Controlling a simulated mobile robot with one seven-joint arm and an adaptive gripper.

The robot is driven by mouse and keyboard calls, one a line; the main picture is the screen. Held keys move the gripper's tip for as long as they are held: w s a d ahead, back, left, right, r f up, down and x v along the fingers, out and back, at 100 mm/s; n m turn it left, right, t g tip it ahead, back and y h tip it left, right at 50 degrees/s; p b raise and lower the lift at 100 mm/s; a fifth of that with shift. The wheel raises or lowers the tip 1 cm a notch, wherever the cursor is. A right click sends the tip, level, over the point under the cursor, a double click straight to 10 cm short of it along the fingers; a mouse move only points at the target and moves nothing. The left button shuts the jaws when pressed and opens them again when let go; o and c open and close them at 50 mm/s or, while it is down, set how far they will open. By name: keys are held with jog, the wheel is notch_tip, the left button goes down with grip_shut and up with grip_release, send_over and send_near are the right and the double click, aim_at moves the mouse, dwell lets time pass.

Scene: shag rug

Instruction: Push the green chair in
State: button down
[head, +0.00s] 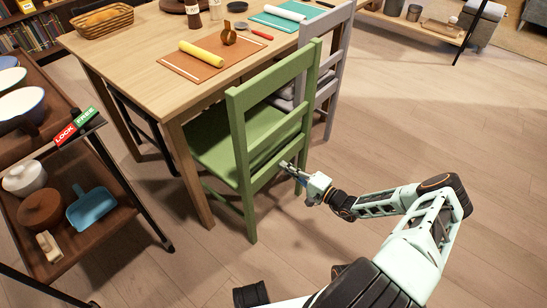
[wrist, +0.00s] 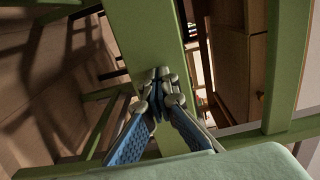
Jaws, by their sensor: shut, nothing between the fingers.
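The green chair (head: 231,140) stands at the near right corner of the wooden table (head: 150,45), its seat partly under the tabletop and its backrest toward my arm. My gripper (head: 285,166) is shut and empty at the lower part of the backrest, by its lower rail. In the wrist view the closed fingertips (wrist: 160,73) are in front of a green chair slat (wrist: 145,40). I cannot tell whether they touch it. Green chair legs and rails also show around the gripper there.
A grey chair (head: 333,60) stands close to the green chair's right. A dark cart (head: 110,225) with pots and a blue scoop is on the left. A yellow roll (head: 201,54) and other items lie on the tabletop. The wooden floor (head: 430,110) at the right is clear.

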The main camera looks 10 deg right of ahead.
jog(key=shift+w+a+r, duration=0.1)
jog(key=shift+a, duration=0.05)
jog(key=shift+b+x, duration=0.45)
jog(key=shift+x, duration=1.95)
jog(key=shift+b+x, duration=0.55)
jog(key=shift+x, duration=1.9)
jog(key=p+v, duration=0.3)
jog(key=v, duration=0.9)
